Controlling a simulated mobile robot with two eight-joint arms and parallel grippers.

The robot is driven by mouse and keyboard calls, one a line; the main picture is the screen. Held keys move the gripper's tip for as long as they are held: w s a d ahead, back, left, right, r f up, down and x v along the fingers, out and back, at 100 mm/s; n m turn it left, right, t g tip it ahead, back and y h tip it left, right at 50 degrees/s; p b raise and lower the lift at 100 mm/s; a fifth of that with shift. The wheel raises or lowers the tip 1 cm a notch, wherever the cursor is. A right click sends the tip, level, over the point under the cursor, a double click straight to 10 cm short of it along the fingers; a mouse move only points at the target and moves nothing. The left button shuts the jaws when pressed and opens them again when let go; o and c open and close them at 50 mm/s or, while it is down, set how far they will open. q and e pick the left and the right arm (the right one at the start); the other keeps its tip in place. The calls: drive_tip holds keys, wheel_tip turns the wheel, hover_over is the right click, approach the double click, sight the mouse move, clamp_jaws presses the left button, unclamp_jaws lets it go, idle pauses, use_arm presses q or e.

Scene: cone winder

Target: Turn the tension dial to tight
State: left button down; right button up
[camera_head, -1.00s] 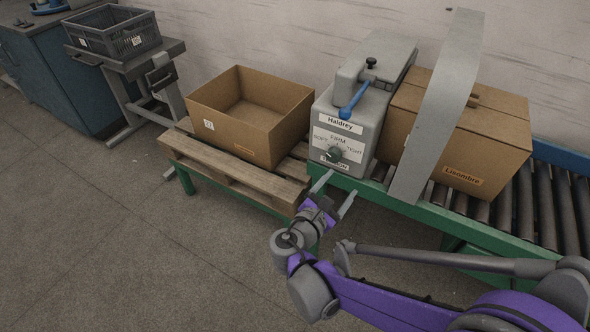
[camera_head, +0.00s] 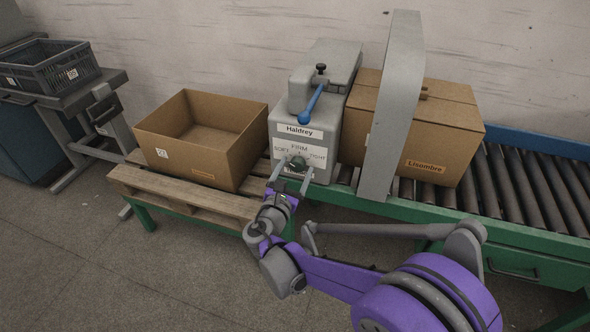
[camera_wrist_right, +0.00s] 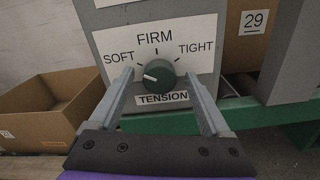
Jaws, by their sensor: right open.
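The tension dial (camera_head: 298,162) is a round dark green knob on the front of the grey Haldrey machine (camera_head: 305,112). In the right wrist view the dial (camera_wrist_right: 159,75) faces me under a white label (camera_wrist_right: 157,47) reading SOFT, FIRM and TIGHT. Its white pointer mark points left, toward the SOFT side. My right gripper (camera_head: 292,174) is open in front of the dial. In the right wrist view its fingers (camera_wrist_right: 160,92) stand to the left and right of the knob; I cannot tell whether they touch it. My left gripper is not in view.
An open cardboard box (camera_head: 203,140) stands on a wooden pallet (camera_head: 190,204) left of the machine. A curved grey guard (camera_head: 392,110) and a closed Lisombre box (camera_head: 440,130) are to the right on the roller conveyor (camera_head: 510,190). A grey crate (camera_head: 50,68) stands far left.

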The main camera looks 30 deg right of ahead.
drive_tip(key=shift+w+d, duration=0.2)
drive_tip(key=shift+d, duration=0.05)
clamp_jaws()
idle(0.3)
